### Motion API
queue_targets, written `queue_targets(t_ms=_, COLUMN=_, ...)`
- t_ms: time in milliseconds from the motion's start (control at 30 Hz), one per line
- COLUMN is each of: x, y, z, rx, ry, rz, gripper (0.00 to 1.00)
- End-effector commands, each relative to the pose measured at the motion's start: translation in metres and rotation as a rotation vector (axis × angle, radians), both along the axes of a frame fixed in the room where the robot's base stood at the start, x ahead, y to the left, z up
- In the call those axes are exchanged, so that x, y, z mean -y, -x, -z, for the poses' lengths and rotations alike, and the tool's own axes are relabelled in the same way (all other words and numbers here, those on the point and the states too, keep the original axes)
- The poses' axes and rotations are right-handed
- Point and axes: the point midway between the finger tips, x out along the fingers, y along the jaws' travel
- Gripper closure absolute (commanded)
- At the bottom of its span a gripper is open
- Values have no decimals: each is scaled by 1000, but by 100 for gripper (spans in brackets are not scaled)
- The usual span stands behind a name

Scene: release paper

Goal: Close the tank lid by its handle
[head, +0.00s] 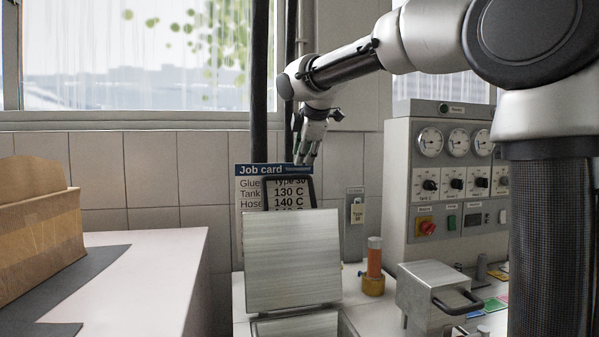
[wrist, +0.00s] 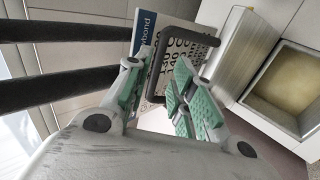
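The tank lid (head: 292,262) is a brushed metal plate standing raised over the tank (head: 297,326). Its black loop handle (head: 312,190) sticks up from the lid's top, in front of the job card. In the wrist view the lid (wrist: 238,50) stands beside the open tank (wrist: 305,85), which has a yellowish inside. My gripper (head: 307,156) is just above the handle's top in the head view, pointing down. In the wrist view my gripper (wrist: 157,68) is open with green pads, and the handle (wrist: 151,80) shows between the fingers. I cannot tell whether they touch.
The job card (head: 258,187) hangs behind the lid. Two dark vertical pipes (head: 259,90) run close by my gripper. A grey control cabinet (head: 440,180), an amber-topped cylinder (head: 374,262) and a metal box with a black handle (head: 432,292) stand to the right. A cardboard box (head: 40,225) is at left.

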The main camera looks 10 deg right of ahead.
Motion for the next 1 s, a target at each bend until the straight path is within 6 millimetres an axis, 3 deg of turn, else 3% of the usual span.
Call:
queue_targets(t_ms=167, x=0, y=-9, z=10, rx=-2, ry=35, rz=-35, gripper=75)
queue_targets(t_ms=533, x=1, y=-49, z=50, rx=-2, ry=33, rz=-33, gripper=75)
queue_targets(t_ms=900, x=1, y=-55, z=56, rx=0, ry=31, rz=-32, gripper=75)
queue_targets(t_ms=1000, x=1, y=-55, z=56, rx=0, ry=31, rz=-32, gripper=92)
